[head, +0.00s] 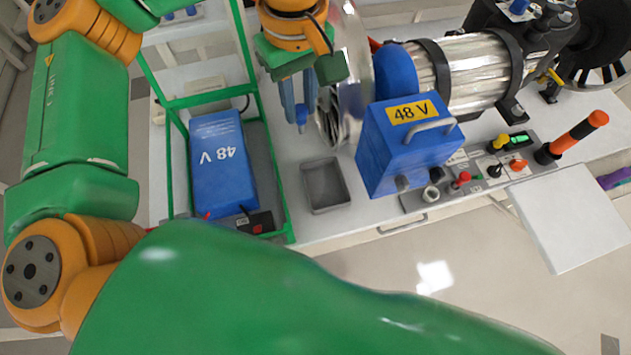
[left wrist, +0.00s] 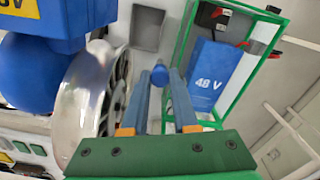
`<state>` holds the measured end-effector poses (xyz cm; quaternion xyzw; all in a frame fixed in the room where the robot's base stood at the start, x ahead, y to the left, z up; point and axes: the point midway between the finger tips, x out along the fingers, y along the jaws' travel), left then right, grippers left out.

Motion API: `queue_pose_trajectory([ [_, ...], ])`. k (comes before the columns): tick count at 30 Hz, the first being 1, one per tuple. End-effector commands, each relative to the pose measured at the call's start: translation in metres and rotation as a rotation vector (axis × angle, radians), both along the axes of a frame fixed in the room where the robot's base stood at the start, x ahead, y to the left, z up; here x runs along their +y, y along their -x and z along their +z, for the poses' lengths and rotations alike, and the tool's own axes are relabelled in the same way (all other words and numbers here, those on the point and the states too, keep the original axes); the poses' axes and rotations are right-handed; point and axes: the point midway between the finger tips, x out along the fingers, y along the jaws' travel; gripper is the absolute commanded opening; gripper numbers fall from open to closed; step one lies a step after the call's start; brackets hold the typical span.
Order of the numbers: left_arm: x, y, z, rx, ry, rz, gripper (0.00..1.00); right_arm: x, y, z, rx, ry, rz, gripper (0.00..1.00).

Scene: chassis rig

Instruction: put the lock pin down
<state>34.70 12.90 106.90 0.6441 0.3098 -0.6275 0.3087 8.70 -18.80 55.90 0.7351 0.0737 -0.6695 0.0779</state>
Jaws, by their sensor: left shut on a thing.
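My left gripper (head: 299,101) points down over the white bench, near its middle, beside a silver wheel (head: 352,80). It is shut on the lock pin (head: 301,117), a small blue piece whose rounded end shows between the fingertips. The lock pin also shows in the left wrist view (left wrist: 160,75), held between the two blue fingers (left wrist: 159,100). The rest of the pin is hidden. A shallow grey tray (head: 345,203) lies empty on the bench, nearer the front edge than the gripper. The tray is also in the left wrist view (left wrist: 138,46). My right gripper is not in view.
A blue 48 V battery (head: 222,165) stands inside a green frame (head: 272,165) left of the tray. A blue 48 V box (head: 390,160) with a handle stands right of the tray. A panel of switches (head: 470,172) lies further right.

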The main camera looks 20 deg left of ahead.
Motion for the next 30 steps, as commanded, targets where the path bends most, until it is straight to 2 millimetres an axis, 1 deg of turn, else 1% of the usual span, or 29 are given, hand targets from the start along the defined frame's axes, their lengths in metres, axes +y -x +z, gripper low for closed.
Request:
queue_pose_trajectory([
  [1, -0.004, -0.002, -0.01, 0.0, 0.002, 0.076, 0.0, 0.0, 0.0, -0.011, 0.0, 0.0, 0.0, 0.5],
  [5, -0.013, -0.009, -0.022, -0.002, 0.008, 0.328, 0.0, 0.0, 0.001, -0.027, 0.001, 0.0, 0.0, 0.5],
  [8, -0.021, -0.013, -0.034, -0.001, 0.013, 0.553, 0.0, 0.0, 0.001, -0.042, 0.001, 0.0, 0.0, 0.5],
  [12, -0.034, -0.018, -0.051, 0.004, 0.019, 0.894, 0.0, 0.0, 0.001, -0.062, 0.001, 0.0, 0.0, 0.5],
  [15, -0.041, -0.02, -0.059, 0.01, 0.02, 1.099, 0.0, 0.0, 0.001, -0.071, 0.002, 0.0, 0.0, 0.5],
  [16, -0.042, -0.02, -0.06, 0.011, 0.019, 1.144, 0.0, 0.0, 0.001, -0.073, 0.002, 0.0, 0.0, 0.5],
  [18, -0.045, -0.021, -0.063, 0.013, 0.02, 1.217, 0.0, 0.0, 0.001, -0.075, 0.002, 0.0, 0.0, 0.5],
  [20, -0.045, -0.021, -0.072, 0.017, 0.017, 1.246, 0.0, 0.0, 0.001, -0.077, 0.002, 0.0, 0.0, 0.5],
  [24, -0.046, -0.02, -0.109, 0.02, 0.016, 1.254, 0.0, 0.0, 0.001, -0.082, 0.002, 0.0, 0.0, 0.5],
  [30, -0.046, -0.019, -0.157, 0.019, 0.017, 1.254, 0.0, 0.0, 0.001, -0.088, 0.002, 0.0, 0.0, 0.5],
])
